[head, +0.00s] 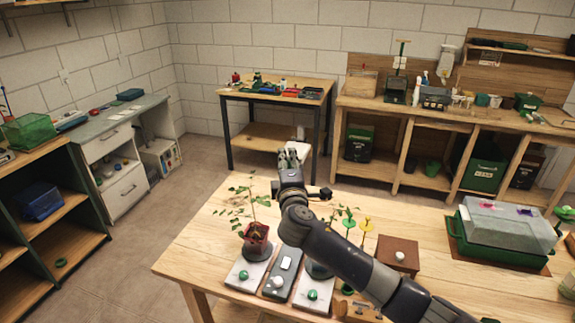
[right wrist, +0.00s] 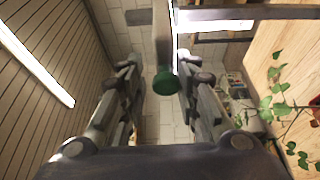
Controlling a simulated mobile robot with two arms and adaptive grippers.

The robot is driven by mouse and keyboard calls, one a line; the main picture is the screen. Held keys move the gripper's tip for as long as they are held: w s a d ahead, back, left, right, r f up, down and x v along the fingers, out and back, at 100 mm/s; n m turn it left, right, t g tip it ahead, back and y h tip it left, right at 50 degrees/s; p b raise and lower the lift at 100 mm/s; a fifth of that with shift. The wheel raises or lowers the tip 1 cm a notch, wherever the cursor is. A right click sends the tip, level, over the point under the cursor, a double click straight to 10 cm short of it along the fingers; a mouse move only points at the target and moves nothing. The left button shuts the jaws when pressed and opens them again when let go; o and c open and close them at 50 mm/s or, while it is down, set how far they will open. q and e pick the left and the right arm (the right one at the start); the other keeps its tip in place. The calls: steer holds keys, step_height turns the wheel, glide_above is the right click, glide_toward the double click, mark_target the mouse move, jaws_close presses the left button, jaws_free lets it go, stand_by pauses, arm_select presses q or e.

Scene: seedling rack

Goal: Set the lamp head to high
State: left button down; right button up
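My right gripper (head: 291,155) reaches out over the far side of the near wooden table in the head view, fingers pointing up and away. In the right wrist view its two fingers (right wrist: 160,85) are spread apart. A round green knob (right wrist: 165,82) shows in the gap between them, close to the right-hand finger; I cannot tell if they touch. A pale bar (right wrist: 175,45) runs up from the knob beside a bright white panel (right wrist: 215,22), which may be the lamp head. No lamp head can be made out in the head view. My left gripper is not in view.
On the near table (head: 200,255) stand a red-potted seedling (head: 256,240), plates with green knobs (head: 243,275), a brown box (head: 398,254) and a lidded green tray (head: 505,232). My right arm hides part of a second plant. The table's front left is clear.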

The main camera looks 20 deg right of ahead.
steer(key=shift+s, duration=0.15)
steer(key=shift+s+a+f, duration=0.1)
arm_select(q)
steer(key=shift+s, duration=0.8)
arm_select(e)
steer(key=s+a, duration=0.2)
steer(key=s, duration=0.9)
steer(key=shift+s+a, duration=0.15)
steer(key=shift+s, duration=0.15)
